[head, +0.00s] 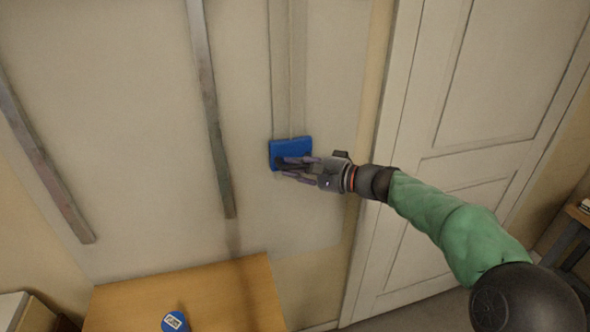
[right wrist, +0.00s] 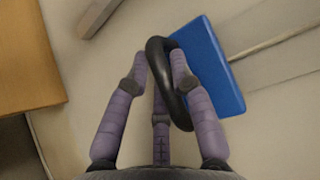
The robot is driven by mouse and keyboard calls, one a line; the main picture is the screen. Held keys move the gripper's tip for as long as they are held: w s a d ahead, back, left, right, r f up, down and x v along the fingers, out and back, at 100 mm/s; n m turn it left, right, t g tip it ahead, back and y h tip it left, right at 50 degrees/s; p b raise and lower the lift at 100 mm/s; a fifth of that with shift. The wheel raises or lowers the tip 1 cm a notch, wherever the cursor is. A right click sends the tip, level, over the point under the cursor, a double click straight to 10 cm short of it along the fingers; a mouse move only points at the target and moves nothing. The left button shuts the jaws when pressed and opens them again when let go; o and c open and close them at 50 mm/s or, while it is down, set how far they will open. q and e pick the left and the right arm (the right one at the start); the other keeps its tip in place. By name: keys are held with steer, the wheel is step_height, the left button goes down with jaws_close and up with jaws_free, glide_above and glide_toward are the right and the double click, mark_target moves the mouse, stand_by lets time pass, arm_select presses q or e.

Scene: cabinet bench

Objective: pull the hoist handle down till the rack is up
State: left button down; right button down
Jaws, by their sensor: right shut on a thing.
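The hoist handle (right wrist: 158,52) is a black ring in front of a blue block (head: 290,151) on the wall panel. The blue block also shows in the right wrist view (right wrist: 212,70). My right gripper (head: 285,166) is at the blue block, its purple fingers shut on the black handle. In the right wrist view, the fingers (right wrist: 158,75) stand around the ring, one passing through or behind it. The block sits at the lower end of a pale vertical track (head: 287,70). The rack is not clearly in view. My left gripper is not in view.
Two grey rails (head: 212,110) (head: 45,165) run down the wall to the left. A wooden bench (head: 200,290) below holds a blue round object (head: 175,321) with a label. A white panelled door (head: 470,110) is at the right.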

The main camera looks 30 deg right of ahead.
steer(key=shift+f, duration=0.2)
steer(key=c, duration=1)
jaws_free()
steer(key=shift+c, duration=0.2)
steer(key=v, duration=1.2)
steer(key=shift+r, duration=0.15)
